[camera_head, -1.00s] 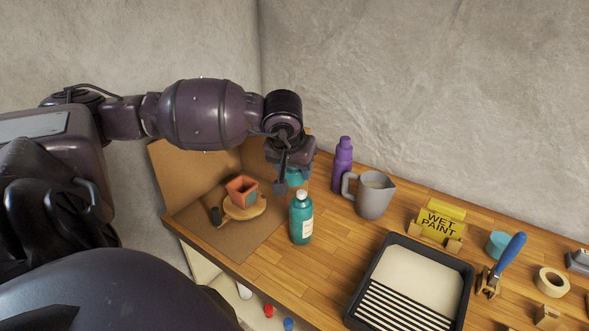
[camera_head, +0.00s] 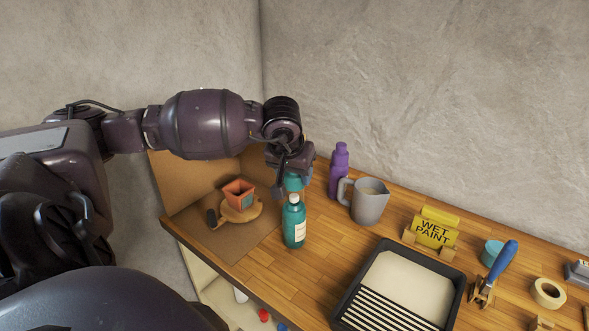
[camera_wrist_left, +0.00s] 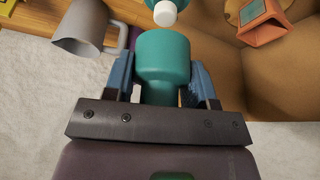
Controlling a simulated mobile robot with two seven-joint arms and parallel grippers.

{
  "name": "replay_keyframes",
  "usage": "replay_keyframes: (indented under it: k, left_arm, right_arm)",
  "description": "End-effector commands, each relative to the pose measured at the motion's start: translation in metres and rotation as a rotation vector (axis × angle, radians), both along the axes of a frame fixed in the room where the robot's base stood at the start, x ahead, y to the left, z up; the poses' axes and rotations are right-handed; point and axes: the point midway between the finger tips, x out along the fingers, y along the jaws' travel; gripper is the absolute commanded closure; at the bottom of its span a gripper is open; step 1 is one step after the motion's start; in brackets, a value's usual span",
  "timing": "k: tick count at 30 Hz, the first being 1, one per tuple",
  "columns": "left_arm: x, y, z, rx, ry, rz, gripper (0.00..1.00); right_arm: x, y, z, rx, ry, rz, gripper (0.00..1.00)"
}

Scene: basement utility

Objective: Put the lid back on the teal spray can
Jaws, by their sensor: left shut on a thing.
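The teal spray can (camera_head: 294,228) stands upright on the wooden bench, with a pale label and a white nozzle (camera_wrist_left: 165,14) on top. My left gripper (camera_head: 293,184) is shut on a teal lid (camera_wrist_left: 163,55), which sits between the two blue fingers in the left wrist view. In the head view the lid (camera_head: 293,181) is partly hidden by the gripper and appears just above and behind the nozzle. In the left wrist view the nozzle shows just beyond the lid. I cannot tell whether they touch. My right gripper is not in view.
A purple bottle (camera_head: 339,172) and a grey jug (camera_head: 370,203) stand right of the can. A black paint tray (camera_head: 344,312), a yellow wet paint sign (camera_head: 435,232) and a teal round item (camera_head: 492,253) lie further right.

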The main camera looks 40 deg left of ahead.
Motion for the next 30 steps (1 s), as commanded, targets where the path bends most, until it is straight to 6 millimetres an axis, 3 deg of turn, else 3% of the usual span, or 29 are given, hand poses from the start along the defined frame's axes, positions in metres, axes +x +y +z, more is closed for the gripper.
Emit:
replay_keyframes:
  k: [9,15,30]
  left_arm:
    - [0.000,0.000,-0.028,-0.001,0.002,0.001,0.74]
    - [0.000,0.000,-0.043,0.000,0.001,-0.001,0.74]
    - [0.000,0.000,-0.047,0.000,-0.001,0.000,0.74]
  right_arm:
    - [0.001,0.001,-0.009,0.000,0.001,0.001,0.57]
    - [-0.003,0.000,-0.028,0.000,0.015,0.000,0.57]
    - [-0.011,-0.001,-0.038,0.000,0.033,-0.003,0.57]
